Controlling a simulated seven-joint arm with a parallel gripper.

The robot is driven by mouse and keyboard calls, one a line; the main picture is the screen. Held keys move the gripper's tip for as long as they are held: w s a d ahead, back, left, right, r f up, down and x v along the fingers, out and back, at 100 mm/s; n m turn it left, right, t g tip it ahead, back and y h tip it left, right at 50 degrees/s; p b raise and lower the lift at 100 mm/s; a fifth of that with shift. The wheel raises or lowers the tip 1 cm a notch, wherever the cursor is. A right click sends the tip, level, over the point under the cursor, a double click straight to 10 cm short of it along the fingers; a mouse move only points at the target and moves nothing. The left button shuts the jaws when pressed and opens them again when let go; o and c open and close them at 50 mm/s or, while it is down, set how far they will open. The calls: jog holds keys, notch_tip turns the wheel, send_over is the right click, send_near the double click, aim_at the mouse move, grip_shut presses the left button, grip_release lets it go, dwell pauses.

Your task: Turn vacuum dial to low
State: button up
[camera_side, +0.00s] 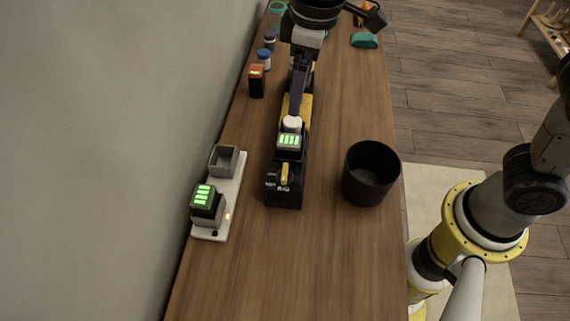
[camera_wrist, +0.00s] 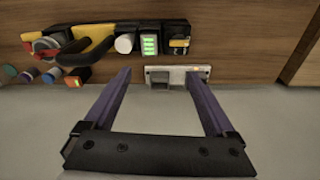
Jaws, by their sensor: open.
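The vacuum (camera_side: 287,192) is a black and yellow unit lying lengthwise on the wooden table. Its yellow dial (camera_side: 286,174) is on the near end, close to a battery (camera_side: 289,141) with green bars and a white round cap (camera_side: 291,124). In the wrist view the dial (camera_wrist: 179,43) is at the top, right of the battery (camera_wrist: 149,45). My gripper (camera_side: 295,112) is over the vacuum in the side view, its purple fingers pointing down. In the wrist view my gripper (camera_wrist: 158,72) is open and empty, apart from the dial. The dial's exact setting is too small to read.
A white charging dock (camera_side: 234,192) with a green-lit battery (camera_side: 204,198) and an empty grey slot stands to the left. A black bin (camera_side: 371,174) stands to the right. An orange-topped box (camera_side: 256,82) and small jars are farther back. The table's near part is clear.

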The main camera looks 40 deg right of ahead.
jog(key=n+g, duration=0.1)
send_over(285, 171)
notch_tip(285, 171, down, 5)
jog(key=shift+h, duration=0.3)
notch_tip(285, 171, down, 13)
jog(key=shift+f, duration=0.2)
jog(key=c, duration=1.4)
